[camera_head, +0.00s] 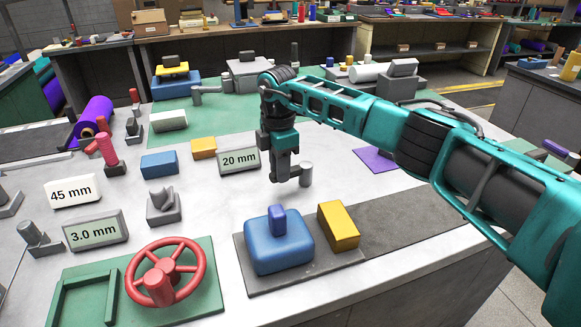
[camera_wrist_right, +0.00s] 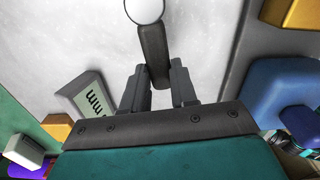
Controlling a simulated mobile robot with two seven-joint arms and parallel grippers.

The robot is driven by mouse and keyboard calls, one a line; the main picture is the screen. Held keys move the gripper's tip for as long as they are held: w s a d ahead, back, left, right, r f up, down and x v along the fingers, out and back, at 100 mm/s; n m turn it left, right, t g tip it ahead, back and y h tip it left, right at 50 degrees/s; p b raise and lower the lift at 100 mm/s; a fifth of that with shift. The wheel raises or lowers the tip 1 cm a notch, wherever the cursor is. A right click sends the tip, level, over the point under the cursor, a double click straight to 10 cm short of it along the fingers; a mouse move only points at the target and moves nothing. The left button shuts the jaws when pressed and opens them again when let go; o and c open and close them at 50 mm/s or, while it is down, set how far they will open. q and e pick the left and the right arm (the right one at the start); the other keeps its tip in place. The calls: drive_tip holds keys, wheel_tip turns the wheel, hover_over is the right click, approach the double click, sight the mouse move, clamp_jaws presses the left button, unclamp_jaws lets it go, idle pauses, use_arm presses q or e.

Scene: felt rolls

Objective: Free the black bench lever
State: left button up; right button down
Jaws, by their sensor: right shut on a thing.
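The black bench lever shows in the right wrist view as a dark bar (camera_wrist_right: 153,48) with a pale round end (camera_wrist_right: 144,10). In the head view its grey upright end post (camera_head: 306,174) stands just right of my right gripper (camera_head: 284,178); the rest of it is mostly hidden by the fingers. My right gripper points down at the middle of the bench. In the wrist view my right gripper (camera_wrist_right: 157,75) has one finger on each side of the bar and is shut on it. My left gripper is not in view.
A blue block (camera_head: 278,246) and a yellow block (camera_head: 338,226) stand in front. A red handwheel (camera_head: 165,272) stands on a green plate at front left. Pale bench is bare around the lever.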

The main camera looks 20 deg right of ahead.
drive_tip(key=shift+w+m, duration=0.25)
drive_tip(key=shift+m, duration=0.15)
drive_tip(key=shift+d+r, duration=0.1)
drive_tip(key=c, duration=0.9)
unclamp_jaws()
wheel_tip(320, 180, up, 13)
drive_tip(key=shift+f, duration=0.1)
